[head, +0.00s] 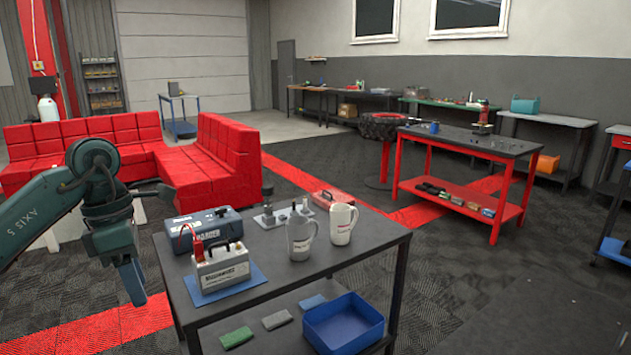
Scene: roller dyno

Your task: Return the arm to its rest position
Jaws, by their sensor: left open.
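My left arm comes in from the left edge, bent at a dark teal joint. My left gripper (131,279) hangs down from it, left of the dark table (345,249) and apart from it. It points at the floor. No object shows in it, and its jaws are open, though the fingers look close together from this side. My right gripper is not in view.
A red sofa (215,165) stands behind.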

